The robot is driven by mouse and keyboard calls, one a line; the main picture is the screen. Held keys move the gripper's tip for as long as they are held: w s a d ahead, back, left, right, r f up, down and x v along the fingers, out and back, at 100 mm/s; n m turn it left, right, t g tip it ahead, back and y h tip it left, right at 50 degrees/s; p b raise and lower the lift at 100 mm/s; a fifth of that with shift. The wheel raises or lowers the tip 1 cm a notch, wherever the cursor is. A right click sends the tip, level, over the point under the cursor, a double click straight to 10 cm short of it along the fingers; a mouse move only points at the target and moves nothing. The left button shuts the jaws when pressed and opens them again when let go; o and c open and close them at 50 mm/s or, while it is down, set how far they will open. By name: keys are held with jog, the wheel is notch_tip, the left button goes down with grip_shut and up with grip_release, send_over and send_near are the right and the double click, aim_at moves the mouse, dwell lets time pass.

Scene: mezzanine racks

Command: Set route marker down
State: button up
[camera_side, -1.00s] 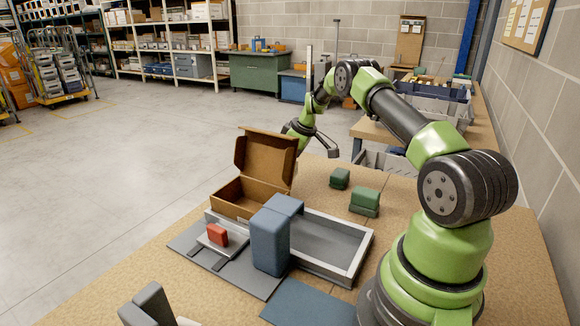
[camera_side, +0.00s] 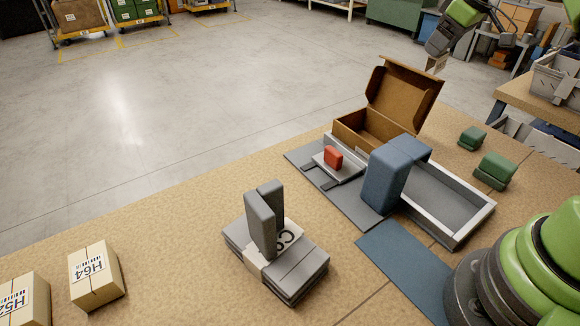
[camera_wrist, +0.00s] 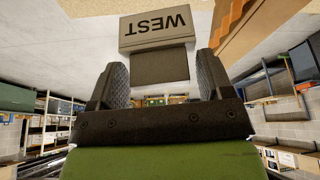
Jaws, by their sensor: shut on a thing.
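The route marker, a tan plate lettered WEST (camera_wrist: 165,27) on a dark stem (camera_wrist: 160,66), sits between my fingers in the wrist view. My gripper (camera_wrist: 162,78) is shut on the stem, with one finger on each side. In the side view my gripper (camera_side: 439,50) is small at the upper right, and the marker (camera_side: 437,63) hangs below it, just behind the raised lid of the open cardboard box (camera_side: 405,95). The marker looks clear of the bench there. Its lettering cannot be read in the side view.
A red block (camera_side: 333,157) rests on a pale plate beside an upright blue block (camera_side: 383,180) and a grey tray (camera_side: 450,205). Green blocks (camera_side: 494,168) lie at the right. A grey stack (camera_side: 290,275) and a carton (camera_side: 95,276) stand nearer. The bench's left middle is bare.

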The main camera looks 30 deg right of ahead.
notch_tip(320, 180, up, 4)
jog(key=shift+r, duration=0.1)
jog(key=w+a+n, duration=0.1)
jog(key=a, duration=0.2)
jog(key=w+a+n, duration=0.1)
jog(key=w+a, duration=0.1)
jog(key=a, duration=0.1)
jog(key=w+a+n+y, duration=0.1)
jog(key=a, duration=0.2)
jog(key=shift+w+a+g, duration=0.2)
jog(key=shift+w+g, duration=0.1)
jog(key=shift+w, duration=0.1)
jog(key=w+a+n+g+y, duration=0.15)
jog(key=a+n, duration=0.75)
jog(key=a, duration=2)
jog(key=shift+m+g+y, duration=0.3)
jog(key=shift+g+y, duration=0.05)
jog(key=shift+s+d+f, duration=0.1)
jog(key=shift+f, duration=5.2)
jog(key=shift+s+d+f, duration=0.1)
jog(key=shift+f, duration=5.15)
